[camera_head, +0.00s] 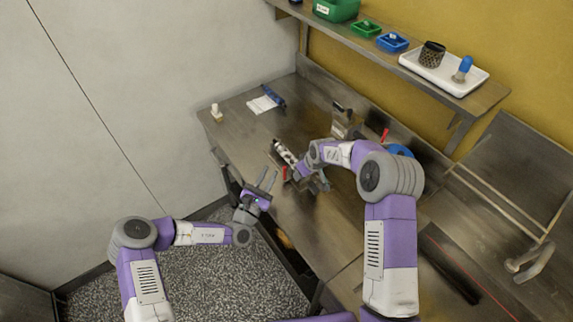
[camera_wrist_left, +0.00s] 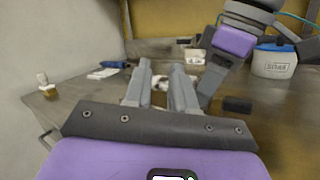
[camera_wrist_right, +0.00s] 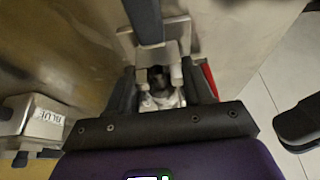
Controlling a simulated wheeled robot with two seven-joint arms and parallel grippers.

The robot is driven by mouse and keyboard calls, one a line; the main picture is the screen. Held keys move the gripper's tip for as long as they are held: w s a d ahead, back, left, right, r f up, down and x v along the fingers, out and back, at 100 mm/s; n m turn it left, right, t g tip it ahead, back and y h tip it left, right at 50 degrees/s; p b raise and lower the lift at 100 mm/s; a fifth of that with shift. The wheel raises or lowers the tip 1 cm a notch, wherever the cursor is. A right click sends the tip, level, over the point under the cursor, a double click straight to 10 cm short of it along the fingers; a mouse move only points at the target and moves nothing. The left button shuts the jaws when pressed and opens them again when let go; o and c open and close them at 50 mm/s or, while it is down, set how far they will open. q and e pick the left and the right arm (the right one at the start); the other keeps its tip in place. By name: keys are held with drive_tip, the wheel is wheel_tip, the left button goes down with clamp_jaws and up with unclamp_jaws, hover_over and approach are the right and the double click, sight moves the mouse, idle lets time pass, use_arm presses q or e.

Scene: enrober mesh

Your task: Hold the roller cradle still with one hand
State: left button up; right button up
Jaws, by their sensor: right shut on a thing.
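The roller cradle (camera_head: 284,153), a small metal frame with a pale and dark roller, stands near the front edge of the steel bench. My right gripper (camera_wrist_right: 159,80) is shut on a grey metal part of the cradle; a dark opening shows between its fingers. In the head view my right arm partly hides this grip. My left gripper (camera_head: 267,179) is open and empty, in front of the bench edge and left of the cradle. Its two parallel fingers also show apart in the left wrist view (camera_wrist_left: 162,85).
A metal block labelled BLUE (camera_wrist_right: 42,118) stands beside the right gripper. A shelf above holds a white tray (camera_head: 418,66) and bins. The bench's left part is mostly clear.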

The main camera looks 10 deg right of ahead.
sight(284, 170)
use_arm(q)
drive_tip(key=s+f+n+y, duration=0.1)
drive_tip(key=n, duration=0.1)
drive_tip(key=s+d+f+n+g+y, duration=0.1)
drive_tip(key=s+f, duration=0.1)
drive_tip(key=shift+s+n+y, duration=0.3)
drive_tip(key=shift+n, duration=0.1)
drive_tip(key=shift+d+g, duration=0.15)
drive_tip(key=shift+g, duration=0.15)
drive_tip(key=x, duration=1.1)
drive_tip(key=shift+w+d+f, duration=0.1)
drive_tip(key=shift+w, duration=0.25)
drive_tip(key=shift+c, duration=0.5)
clamp_jaws()
